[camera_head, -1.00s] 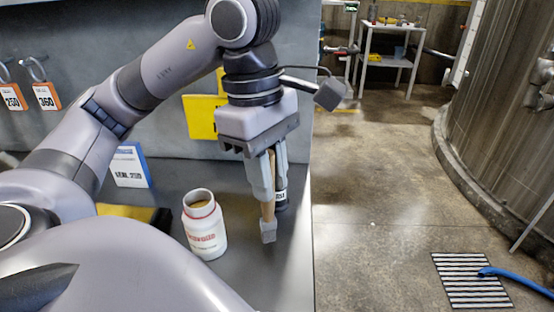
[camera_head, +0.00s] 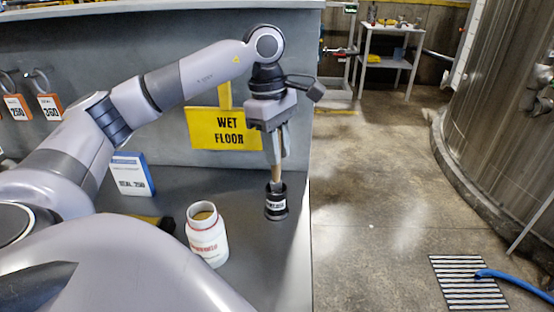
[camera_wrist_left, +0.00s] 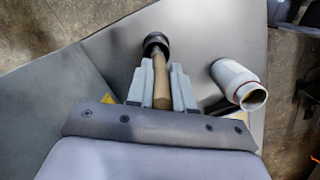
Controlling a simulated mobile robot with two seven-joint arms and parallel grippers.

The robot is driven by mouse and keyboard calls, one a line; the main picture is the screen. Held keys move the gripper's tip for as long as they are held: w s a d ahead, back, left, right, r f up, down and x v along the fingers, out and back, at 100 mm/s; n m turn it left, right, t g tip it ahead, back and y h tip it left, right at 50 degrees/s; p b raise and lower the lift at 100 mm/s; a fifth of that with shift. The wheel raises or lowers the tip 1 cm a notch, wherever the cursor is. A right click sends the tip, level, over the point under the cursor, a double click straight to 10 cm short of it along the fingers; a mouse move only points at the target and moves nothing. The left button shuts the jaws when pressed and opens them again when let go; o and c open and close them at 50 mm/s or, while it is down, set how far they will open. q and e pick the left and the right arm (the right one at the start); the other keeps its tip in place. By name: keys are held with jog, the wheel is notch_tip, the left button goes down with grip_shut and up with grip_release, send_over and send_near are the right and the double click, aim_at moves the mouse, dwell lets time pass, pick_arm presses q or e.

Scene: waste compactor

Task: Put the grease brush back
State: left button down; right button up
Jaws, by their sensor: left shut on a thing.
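The grease brush has a wooden handle (camera_head: 275,178), and my left gripper (camera_head: 277,160) is shut on it. The brush hangs about upright with its handle leading down to the mouth of a small black cup (camera_head: 276,205) with a white label. The brush head is hidden and appears to be inside the cup, which stands on the grey bench. In the left wrist view the handle (camera_wrist_left: 161,85) runs between the fingers to the dark round cup (camera_wrist_left: 156,42). My right gripper is not in view.
An open white jar (camera_head: 207,238) stands left of the cup. A blue and white box (camera_head: 132,174) is further left. A yellow wet floor sign (camera_head: 225,130) is at the back wall. The bench's right edge is close to the cup.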

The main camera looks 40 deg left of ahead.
aim_at(280, 181)
pick_arm(q)
notch_tip(280, 181, down, 3)
jog(key=shift+r, duration=0.2)
jog(key=shift+w+a+f+p, duration=0.1)
jog(key=shift+f+p, duration=0.3)
jog(key=shift+f, duration=0.25)
jog(key=shift+f, duration=0.2)
jog(key=c, duration=1)
grip_release()
jog(key=shift+r, duration=0.1)
jog(key=shift+r, duration=0.15)
notch_tip(280, 181, up, 7)
jog(key=a, duration=0.1)
jog(key=shift+r, duration=0.2)
